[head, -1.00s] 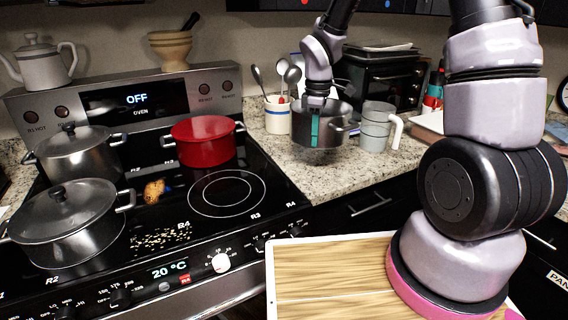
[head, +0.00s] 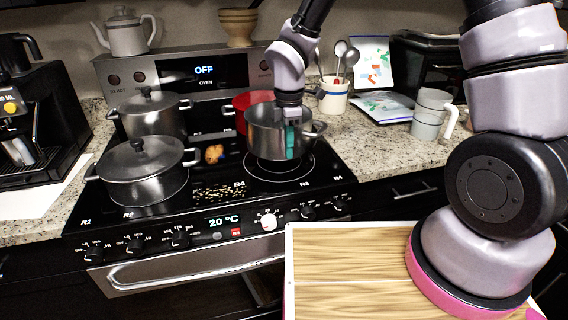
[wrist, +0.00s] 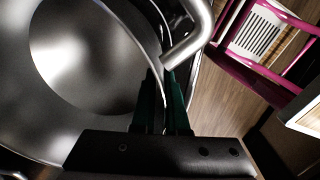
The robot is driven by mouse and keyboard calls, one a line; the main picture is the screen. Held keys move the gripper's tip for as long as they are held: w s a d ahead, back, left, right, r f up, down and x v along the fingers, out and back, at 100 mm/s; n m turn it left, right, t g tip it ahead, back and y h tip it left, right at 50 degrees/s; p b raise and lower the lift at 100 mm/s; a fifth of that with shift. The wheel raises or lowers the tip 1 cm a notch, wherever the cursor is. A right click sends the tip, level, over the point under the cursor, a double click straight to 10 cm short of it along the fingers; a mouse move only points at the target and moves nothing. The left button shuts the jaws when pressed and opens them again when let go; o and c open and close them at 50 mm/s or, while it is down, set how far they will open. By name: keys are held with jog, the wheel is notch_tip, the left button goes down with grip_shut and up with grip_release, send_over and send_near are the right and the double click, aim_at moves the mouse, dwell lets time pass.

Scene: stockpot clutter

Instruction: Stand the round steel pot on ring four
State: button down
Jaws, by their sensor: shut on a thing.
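The round steel pot (head: 265,138) is open-topped with side handles. It hangs upright over the front right ring (head: 283,177), whose front arc shows below it; I cannot tell whether its base touches the glass. My gripper (head: 292,142) is shut on the pot's near right wall, its teal fingers gripping the rim. In the wrist view, the fingers (wrist: 163,108) clasp the wall beside a handle (wrist: 190,36), and the pot's inside (wrist: 85,55) looks empty. Labels R3 and R4 are printed near the ring on the hob's front.
A red pot (head: 241,101) stands just behind the held pot, partly hidden. Two lidded steel pots (head: 152,116) (head: 143,175) fill the left rings. Crumbs (head: 220,192) and an orange-brown lump (head: 214,154) lie left of the ring. Stacked cups (head: 430,115) stand on the right counter.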

jog(key=shift+f, duration=2.7)
jog(key=shift+f, duration=0.1)
jog(key=c, duration=0.9)
grip_release()
